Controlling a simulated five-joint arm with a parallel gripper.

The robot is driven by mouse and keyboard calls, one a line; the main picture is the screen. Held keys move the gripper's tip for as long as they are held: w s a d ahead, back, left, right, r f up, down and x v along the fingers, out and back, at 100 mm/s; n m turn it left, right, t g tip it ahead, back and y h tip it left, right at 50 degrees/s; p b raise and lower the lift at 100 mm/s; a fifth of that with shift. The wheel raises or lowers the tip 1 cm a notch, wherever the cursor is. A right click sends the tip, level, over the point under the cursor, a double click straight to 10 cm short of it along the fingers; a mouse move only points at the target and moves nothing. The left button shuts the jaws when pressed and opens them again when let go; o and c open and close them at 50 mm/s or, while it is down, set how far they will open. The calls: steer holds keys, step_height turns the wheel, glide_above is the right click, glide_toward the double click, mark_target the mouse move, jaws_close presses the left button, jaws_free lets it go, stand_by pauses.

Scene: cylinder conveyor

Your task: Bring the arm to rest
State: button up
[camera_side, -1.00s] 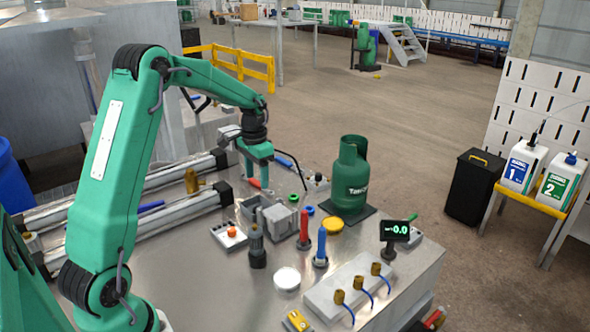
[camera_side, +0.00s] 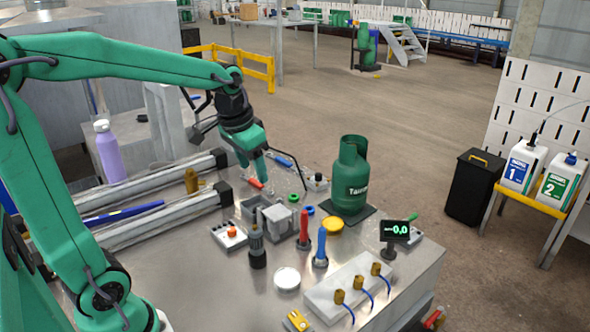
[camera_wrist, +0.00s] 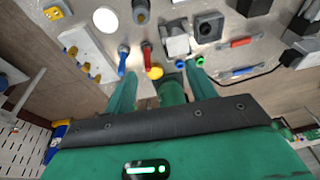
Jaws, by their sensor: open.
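My green arm reaches in from the left in the side view, its upper links folded back and its wrist over the far part of the metal table. My gripper (camera_side: 254,176) points down and slightly right above the back of the table, near a red-handled tool (camera_side: 255,184). In the wrist view my gripper (camera_wrist: 160,68) has its two green fingers spread apart with nothing held between them. The green gas cylinder (camera_side: 351,178) stands upright on a dark scale plate (camera_side: 372,211), right of my gripper and apart from it. It also shows beyond the fingers in the wrist view (camera_wrist: 171,92).
Grey bins (camera_side: 278,219), a red-handled tool (camera_side: 303,231), a blue-handled tool (camera_side: 321,247) and a valve block (camera_side: 335,286) crowd the table front. A display reading 0.0 (camera_side: 397,229) stands right. A purple bottle (camera_side: 109,151) stands behind the conveyor rails (camera_side: 160,212).

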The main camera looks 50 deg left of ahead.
steer(key=s+d+t, duration=0.2)
steer(key=s+d, duration=0.5)
steer(key=s, duration=0.5)
steer(key=shift+s+d+r+t+h, duration=0.2)
steer(key=shift+d+t+h, duration=0.05)
steer(key=shift+t+h, duration=0.05)
